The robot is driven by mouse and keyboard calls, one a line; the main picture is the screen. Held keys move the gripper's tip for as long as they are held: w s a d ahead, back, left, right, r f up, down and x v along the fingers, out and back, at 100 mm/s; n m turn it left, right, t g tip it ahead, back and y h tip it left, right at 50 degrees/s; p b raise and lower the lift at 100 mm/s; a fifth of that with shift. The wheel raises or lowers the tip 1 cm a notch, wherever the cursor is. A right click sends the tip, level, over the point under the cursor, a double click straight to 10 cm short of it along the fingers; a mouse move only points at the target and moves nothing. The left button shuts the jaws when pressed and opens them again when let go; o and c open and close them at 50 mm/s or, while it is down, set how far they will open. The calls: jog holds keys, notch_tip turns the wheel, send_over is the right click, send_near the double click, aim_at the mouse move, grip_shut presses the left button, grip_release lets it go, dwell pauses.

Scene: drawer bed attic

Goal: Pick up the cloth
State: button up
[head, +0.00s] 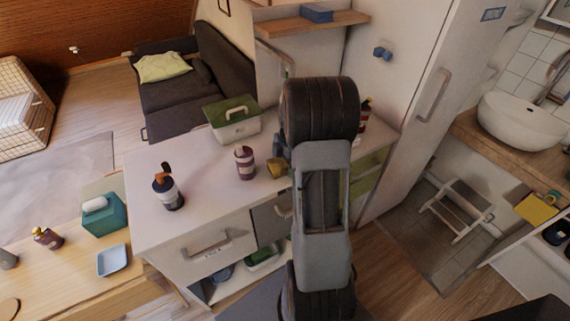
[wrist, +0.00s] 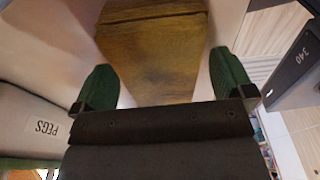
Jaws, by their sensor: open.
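A mustard-brown cloth (wrist: 155,50) fills the middle of the wrist view, lying on a pale surface. In the head view a small mustard patch (head: 277,167), which looks like the same cloth, shows at the front edge of the white counter, partly hidden by my arm. My gripper (wrist: 160,72) is open, with one green finger on each side of the cloth in the picture.
Another bottle (head: 365,113) stands behind my arm.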

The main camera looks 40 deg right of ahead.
jog(key=shift+f, duration=0.15)
jog(key=shift+c, duration=0.5)
jog(key=c, duration=0.7)
jog(key=shift+c, duration=0.6)
